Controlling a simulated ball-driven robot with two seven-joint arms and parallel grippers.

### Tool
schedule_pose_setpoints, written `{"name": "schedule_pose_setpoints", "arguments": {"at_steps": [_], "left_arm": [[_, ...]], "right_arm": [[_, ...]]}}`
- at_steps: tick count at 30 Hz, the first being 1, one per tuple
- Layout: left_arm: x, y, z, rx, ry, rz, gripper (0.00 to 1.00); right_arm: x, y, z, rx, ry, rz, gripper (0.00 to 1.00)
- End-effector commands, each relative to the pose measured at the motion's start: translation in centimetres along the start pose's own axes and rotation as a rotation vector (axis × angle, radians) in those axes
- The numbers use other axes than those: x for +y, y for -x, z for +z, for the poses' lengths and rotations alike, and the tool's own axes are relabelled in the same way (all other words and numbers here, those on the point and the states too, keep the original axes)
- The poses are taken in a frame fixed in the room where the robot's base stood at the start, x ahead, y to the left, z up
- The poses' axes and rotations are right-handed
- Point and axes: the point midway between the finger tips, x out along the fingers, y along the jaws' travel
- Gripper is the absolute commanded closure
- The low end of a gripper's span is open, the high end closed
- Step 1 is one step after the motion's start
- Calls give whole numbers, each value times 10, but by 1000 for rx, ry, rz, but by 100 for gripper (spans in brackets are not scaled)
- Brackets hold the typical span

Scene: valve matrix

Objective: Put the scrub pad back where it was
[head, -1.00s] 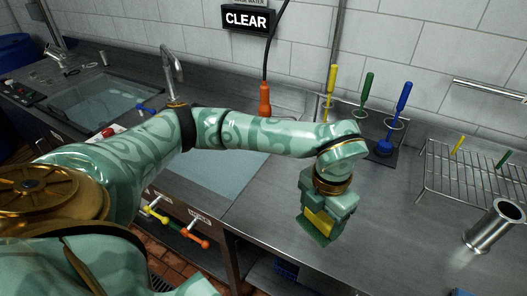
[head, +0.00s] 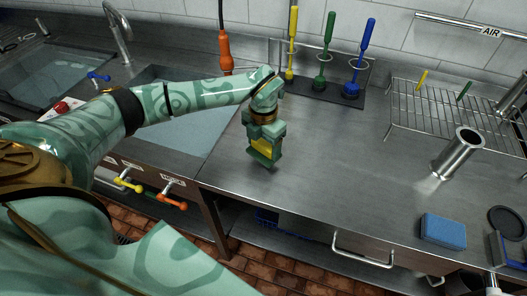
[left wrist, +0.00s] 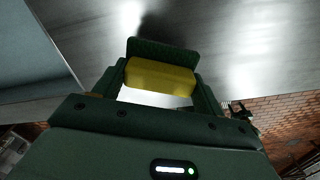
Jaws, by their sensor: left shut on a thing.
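The scrub pad (left wrist: 160,77), yellow with a dark green layer, is between the fingers of my left gripper (head: 264,150). In the left wrist view, its yellow body spans the gap between the fingers, with the green layer beyond it. In the head view, a yellow patch of the pad (head: 262,146) shows between the fingers. The gripper is shut on it, pointing down over the steel counter (head: 315,165), to the right of the sink. I cannot tell whether the pad touches the counter. My right gripper is not in view.
Yellow, green and blue brushes (head: 352,88) stand in a rack at the back. A wire rack (head: 430,110) and a steel tube (head: 457,153) stand to the right. A blue pad (head: 443,231) lies at the front right. The middle of the counter is clear.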

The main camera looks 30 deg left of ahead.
Motion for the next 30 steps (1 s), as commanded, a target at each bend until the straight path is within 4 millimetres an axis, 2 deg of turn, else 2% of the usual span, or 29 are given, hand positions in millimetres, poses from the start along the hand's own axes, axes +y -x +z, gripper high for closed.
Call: {"name": "schedule_pose_setpoints", "arguments": {"at_steps": [3,5,16,17,18,19,26,30], "left_arm": [[0,-24,-1,4,0,-1,51],[0,-31,-1,4,0,-1,51],[0,-35,0,1,0,1,51],[0,-34,0,1,-1,1,21],[0,-34,0,1,0,1,10],[0,-34,0,1,0,1,8],[0,-34,0,1,0,1,8],[0,-24,0,-1,0,1,8]], "right_arm": [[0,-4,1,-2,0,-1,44],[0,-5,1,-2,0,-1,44],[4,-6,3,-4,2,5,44],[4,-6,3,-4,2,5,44],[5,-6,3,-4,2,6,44],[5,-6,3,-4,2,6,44],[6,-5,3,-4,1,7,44],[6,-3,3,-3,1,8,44]]}}
